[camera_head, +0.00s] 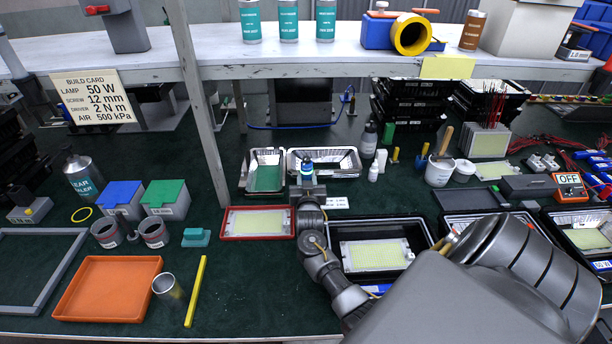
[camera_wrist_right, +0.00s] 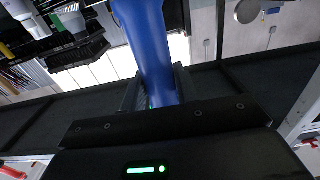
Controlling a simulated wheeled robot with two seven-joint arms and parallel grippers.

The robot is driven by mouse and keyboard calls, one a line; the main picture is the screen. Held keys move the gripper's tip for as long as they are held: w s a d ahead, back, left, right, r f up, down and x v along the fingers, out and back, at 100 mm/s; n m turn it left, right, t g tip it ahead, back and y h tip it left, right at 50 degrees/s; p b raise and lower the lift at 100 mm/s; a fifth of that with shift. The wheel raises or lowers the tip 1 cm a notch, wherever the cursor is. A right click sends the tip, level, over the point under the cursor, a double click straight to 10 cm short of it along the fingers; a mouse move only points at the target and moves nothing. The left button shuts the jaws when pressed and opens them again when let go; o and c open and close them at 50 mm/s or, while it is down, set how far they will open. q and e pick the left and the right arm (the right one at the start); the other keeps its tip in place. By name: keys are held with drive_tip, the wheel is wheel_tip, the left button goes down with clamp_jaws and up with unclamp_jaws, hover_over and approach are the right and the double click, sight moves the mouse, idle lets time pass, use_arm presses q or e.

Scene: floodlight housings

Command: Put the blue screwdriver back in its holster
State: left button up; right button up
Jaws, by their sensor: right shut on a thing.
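The blue screwdriver shows as a thick blue handle (camera_wrist_right: 150,45) in the right wrist view, rising between the jaws. In the head view its blue top (camera_head: 307,168) shows at the end of my right arm. My right gripper (camera_head: 308,182) is shut on the handle, in front of the foil trays at the middle of the bench. The screwdriver's shaft and tip are hidden. I cannot make out a holster for certain; an open grey metal cup (camera_head: 169,288) stands tilted at the front left. My left gripper is not in view.
An orange tray (camera_head: 108,318), a yellow bar (camera_head: 196,290) and a red-framed panel (camera_head: 229,236) lie on the left. Foil trays (camera_head: 345,174) lie behind the gripper. A grey post (camera_head: 200,110) and a raised shelf (camera_head: 350,57) stand behind. Green bench is bare at front centre.

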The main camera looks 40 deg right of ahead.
drive_tip(key=shift+f+b, duration=0.35)
drive_tip(key=shift+f, duration=0.15)
drive_tip(key=o, duration=1.1)
drive_tip(key=shift+o, duration=0.2)
drive_tip(key=shift+f, duration=0.1)
drive_tip(key=b+v, duration=0.2)
drive_tip(key=v, duration=0.9)
drive_tip(key=shift+w+d+r, duration=0.1)
drive_tip(key=shift+r, duration=0.1)
